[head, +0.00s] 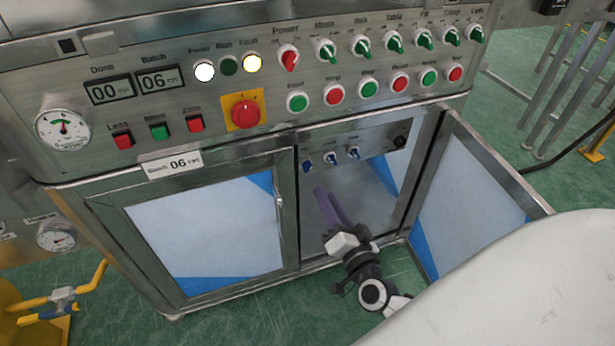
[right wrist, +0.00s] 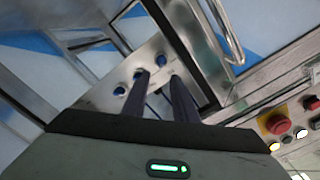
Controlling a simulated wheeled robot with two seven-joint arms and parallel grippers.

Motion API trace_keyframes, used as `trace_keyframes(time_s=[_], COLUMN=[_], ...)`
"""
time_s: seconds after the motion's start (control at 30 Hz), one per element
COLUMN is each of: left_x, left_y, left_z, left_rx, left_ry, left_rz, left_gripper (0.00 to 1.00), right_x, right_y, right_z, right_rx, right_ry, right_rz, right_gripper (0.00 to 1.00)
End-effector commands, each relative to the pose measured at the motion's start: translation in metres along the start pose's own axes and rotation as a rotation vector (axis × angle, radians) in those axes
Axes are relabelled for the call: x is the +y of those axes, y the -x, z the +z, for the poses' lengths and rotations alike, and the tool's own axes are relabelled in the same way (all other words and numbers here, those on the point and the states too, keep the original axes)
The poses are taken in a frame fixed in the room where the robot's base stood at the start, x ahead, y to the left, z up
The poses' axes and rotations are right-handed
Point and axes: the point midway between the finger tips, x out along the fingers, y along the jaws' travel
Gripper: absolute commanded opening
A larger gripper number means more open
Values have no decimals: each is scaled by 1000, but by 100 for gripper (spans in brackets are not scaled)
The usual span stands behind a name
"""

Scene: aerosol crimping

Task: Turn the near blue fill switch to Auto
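Three small blue switches sit in a row on the grey panel inside the open cabinet bay: the left one (head: 308,165), the middle one (head: 331,158) and the right one (head: 354,152). Their small labels are unreadable, so I cannot tell which setting each has. My right gripper (head: 319,191) is inside the bay, just below the left switch. In the right wrist view its two fingers (right wrist: 160,78) are apart, with nothing held. One blue switch (right wrist: 160,60) shows just beyond the gap between the tips; contact cannot be told. My left gripper is not in view.
The right cabinet door (head: 465,205) stands swung open beside my arm. The left door (head: 205,230) is shut, with a handle near the bay. Above is a control panel with a red knob (head: 245,112) on yellow and several buttons. A black knob (head: 400,142) is right of the switches.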

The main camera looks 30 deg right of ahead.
Motion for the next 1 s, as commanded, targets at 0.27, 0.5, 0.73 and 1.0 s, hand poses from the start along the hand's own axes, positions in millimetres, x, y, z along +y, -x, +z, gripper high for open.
trace_keyframes(time_s=[0.27, 0.5, 0.73, 1.0], left_x=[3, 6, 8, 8], left_y=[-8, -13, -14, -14], left_z=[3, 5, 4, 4], left_rx=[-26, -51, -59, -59], left_ry=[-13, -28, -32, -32], left_rz=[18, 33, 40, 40], left_gripper=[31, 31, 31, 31], right_x=[-2, -1, -2, -2], right_y=[-50, -85, -96, -95], right_z=[0, 1, 0, 0], right_rx=[2, -1, -3, -3], right_ry=[-1, 1, 2, 2], right_rz=[-4, -3, -2, -2], right_gripper=[26, 26, 26, 14])
